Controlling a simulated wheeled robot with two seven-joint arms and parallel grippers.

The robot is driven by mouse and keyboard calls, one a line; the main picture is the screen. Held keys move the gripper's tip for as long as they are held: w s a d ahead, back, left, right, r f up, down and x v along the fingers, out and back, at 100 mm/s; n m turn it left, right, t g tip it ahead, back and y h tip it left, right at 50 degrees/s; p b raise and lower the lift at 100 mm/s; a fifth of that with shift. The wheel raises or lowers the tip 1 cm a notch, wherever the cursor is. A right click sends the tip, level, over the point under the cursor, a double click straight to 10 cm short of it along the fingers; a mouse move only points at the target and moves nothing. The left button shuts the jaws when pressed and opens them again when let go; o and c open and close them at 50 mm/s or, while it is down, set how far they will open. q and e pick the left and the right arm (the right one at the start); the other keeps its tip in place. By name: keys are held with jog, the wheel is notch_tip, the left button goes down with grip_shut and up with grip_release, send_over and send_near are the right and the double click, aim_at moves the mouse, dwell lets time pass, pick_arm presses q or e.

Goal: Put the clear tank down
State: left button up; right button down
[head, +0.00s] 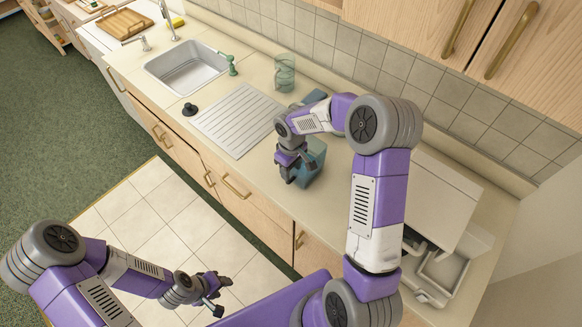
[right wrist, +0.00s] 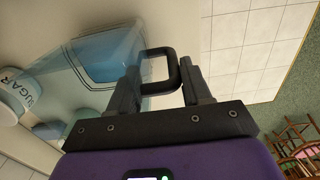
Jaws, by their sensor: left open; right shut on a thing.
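The clear tank (head: 317,163) is a see-through, bluish box with a dark loop handle (right wrist: 158,54). My right gripper (head: 288,172) is shut on this handle, and in the right wrist view the handle sits between the two fingers. The tank is at the counter, right of the ribbed drainboard; I cannot tell if its base touches the countertop. The tank also shows in the right wrist view (right wrist: 95,62), with bluish content. My arm hides part of it in the head view. My left gripper (head: 217,292) is open and empty, low over the tiled floor.
The countertop (head: 257,192) is bare in front of the tank. The drainboard (head: 238,120), sink (head: 187,68) and green glasses (head: 284,72) lie to the left. A white machine (head: 438,195) stands at right. A sugar canister (right wrist: 14,97) is near the tank.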

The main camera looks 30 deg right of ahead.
jog(key=shift+f, duration=0.15)
jog(key=shift+c, duration=2.4)
grip_release()
jog(key=shift+r, duration=0.5)
notch_tip(320, 180, up, 12)
jog(key=shift+f, duration=0.25)
